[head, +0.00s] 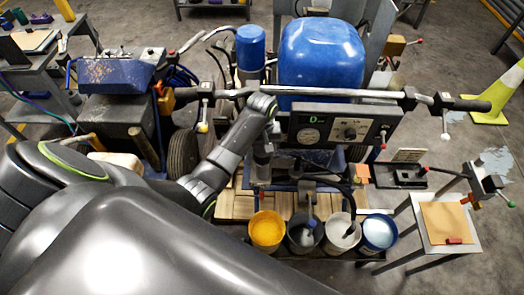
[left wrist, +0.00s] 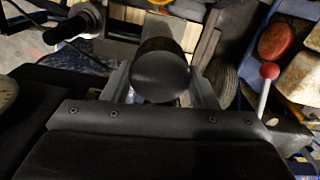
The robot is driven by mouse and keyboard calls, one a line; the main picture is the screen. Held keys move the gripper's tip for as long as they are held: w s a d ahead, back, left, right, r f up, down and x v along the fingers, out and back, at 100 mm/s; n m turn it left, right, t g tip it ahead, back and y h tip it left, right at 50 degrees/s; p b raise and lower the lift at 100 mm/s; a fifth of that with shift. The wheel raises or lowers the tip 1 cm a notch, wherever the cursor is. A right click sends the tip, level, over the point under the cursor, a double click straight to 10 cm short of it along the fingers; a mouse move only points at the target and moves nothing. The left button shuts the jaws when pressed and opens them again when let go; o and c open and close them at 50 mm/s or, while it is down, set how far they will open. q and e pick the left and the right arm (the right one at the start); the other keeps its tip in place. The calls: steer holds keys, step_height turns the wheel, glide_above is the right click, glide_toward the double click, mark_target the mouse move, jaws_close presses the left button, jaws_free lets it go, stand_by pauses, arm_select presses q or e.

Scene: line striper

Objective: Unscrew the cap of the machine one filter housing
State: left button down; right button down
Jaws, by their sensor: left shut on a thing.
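My left arm reaches in from the left in the head view and bends down in front of the blue-tanked machine (head: 322,55). My left gripper (head: 262,165) points down beside the left end of the gauge panel (head: 340,130). In the left wrist view, a dark, round, smooth cap (left wrist: 160,72) sits between the two fingers of the left gripper (left wrist: 160,88). The fingers are shut on its sides. The housing under the cap is mostly hidden by the cap and gripper. My right gripper is not in view.
A handlebar (head: 350,93) crosses above the panel. Yellow, grey, white and blue buckets (head: 267,230) stand in front on a low shelf. A small table (head: 447,222) is at right. In the left wrist view, a red-knobbed lever (left wrist: 268,72) stands close to the right finger.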

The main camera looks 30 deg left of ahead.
mark_target(262, 150)
arm_select(q)
steer(key=shift+r, duration=1.55)
steer(key=shift+s, duration=0.1)
